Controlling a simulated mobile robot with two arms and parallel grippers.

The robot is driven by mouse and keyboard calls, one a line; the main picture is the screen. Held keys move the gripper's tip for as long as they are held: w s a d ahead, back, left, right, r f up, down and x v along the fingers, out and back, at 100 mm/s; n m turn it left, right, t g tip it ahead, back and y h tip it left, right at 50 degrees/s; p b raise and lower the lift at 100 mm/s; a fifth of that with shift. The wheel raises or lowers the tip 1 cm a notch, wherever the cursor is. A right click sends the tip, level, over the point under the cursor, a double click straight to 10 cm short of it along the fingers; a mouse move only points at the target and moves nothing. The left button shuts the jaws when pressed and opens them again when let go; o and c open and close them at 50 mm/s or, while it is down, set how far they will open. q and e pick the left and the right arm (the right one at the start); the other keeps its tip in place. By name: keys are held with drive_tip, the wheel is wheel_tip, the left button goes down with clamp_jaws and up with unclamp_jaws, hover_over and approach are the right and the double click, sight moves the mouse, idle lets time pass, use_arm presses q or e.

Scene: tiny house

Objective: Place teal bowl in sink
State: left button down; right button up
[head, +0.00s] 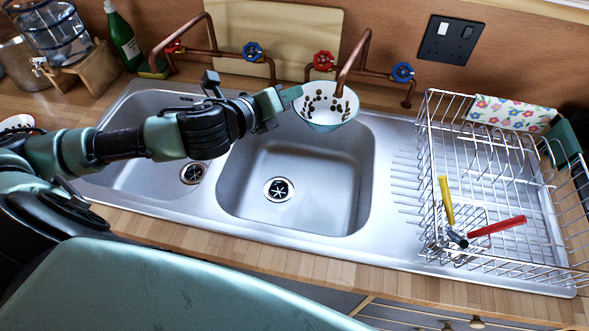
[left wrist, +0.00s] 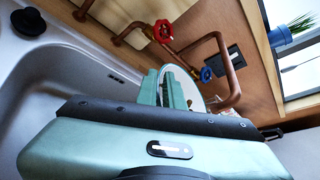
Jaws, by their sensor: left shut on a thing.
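The teal bowl (head: 327,110), pale inside with dark spots, is held above the back right part of the right sink basin (head: 295,185), close to the copper tap spout. My left gripper (head: 288,95) is shut on the left rim of the bowl. In the left wrist view the bowl (left wrist: 183,84) shows as a pale round edge, partly hidden behind the gripper fingers (left wrist: 172,92). The left sink basin (head: 150,175) lies partly under my left arm. My right gripper is not in view.
Copper taps with red and blue handles (head: 402,72) stand behind the sink. A wire dish rack (head: 500,180) with a yellow and a red-handled utensil is at the right. A green bottle (head: 122,38) and a glass dispenser (head: 52,35) stand at the back left.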

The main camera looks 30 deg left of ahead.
use_arm(q)
wheel_tip(320, 180, down, 17)
drive_tip(key=b, duration=0.1)
idle(0.3)
drive_tip(key=shift+w+f+b, duration=0.1)
drive_tip(key=shift+f+b, duration=0.05)
drive_tip(key=shift+b, duration=0.15)
drive_tip(key=shift+f+b, duration=0.3)
drive_tip(key=shift+f, duration=0.25)
drive_tip(key=c, duration=1.5)
unclamp_jaws()
drive_tip(key=shift+c, duration=0.2)
drive_tip(key=shift+r, duration=0.1)
